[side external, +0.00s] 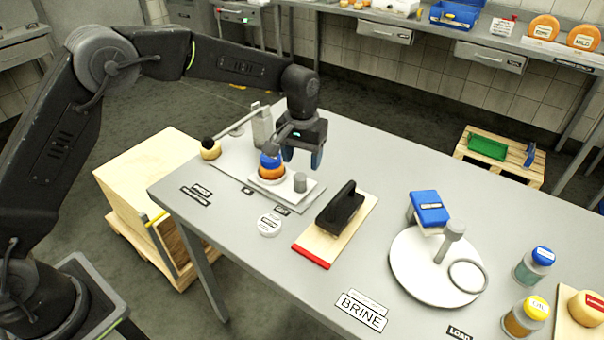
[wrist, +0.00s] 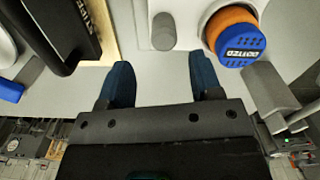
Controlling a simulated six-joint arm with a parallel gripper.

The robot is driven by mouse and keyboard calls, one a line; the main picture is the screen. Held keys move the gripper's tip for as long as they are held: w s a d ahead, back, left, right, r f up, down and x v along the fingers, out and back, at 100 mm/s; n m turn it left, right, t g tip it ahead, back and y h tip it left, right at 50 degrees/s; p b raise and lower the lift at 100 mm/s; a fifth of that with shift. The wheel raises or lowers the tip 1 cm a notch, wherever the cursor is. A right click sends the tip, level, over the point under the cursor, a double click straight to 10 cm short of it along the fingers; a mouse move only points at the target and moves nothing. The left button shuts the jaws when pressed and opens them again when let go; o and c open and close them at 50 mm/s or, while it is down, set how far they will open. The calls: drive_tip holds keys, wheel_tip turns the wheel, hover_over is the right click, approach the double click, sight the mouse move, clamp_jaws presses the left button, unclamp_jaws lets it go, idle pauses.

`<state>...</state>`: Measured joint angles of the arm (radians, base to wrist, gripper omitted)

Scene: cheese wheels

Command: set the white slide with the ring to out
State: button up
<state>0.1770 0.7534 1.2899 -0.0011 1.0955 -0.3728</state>
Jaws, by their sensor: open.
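The white slide (side external: 287,192) lies on a light base plate (side external: 232,162) at the table's far left. An orange cheese wheel (side external: 271,172) with a blue top (side external: 270,160) sits at the slide's ring. A grey post (side external: 300,182) stands on the slide's right part. My gripper (side external: 301,160) is open and empty above the slide, fingers pointing down. In the wrist view the post (wrist: 163,31) is ahead of the gap between the fingertips (wrist: 162,78), apart from them. The wheel (wrist: 232,22) is right of the post.
A black-handled press (side external: 340,207) sits on a cream board just right of the slide. A grey upright bracket (side external: 262,128) stands behind the wheel. A round white plate (side external: 415,278) with a post and loose ring, and jars (side external: 533,266), stand further right.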

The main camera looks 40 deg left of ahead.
wheel_tip(320, 180, up, 6)
drive_tip(key=shift+r, duration=0.15)
idle(0.3)
drive_tip(key=s+a+r+m+t, duration=0.1)
drive_tip(key=s+a+r+t, duration=0.35)
drive_tip(key=s+r, duration=0.9)
drive_tip(key=s+a+f, duration=0.2)
drive_tip(key=s, duration=0.7)
drive_tip(key=s+a+f+m+t, duration=0.1)
drive_tip(key=s+a+f, duration=0.1)
drive_tip(key=s, duration=0.7)
drive_tip(key=shift+s+a+f, duration=0.15)
drive_tip(key=shift+a+f, duration=0.25)
drive_tip(key=shift+a, duration=0.1)
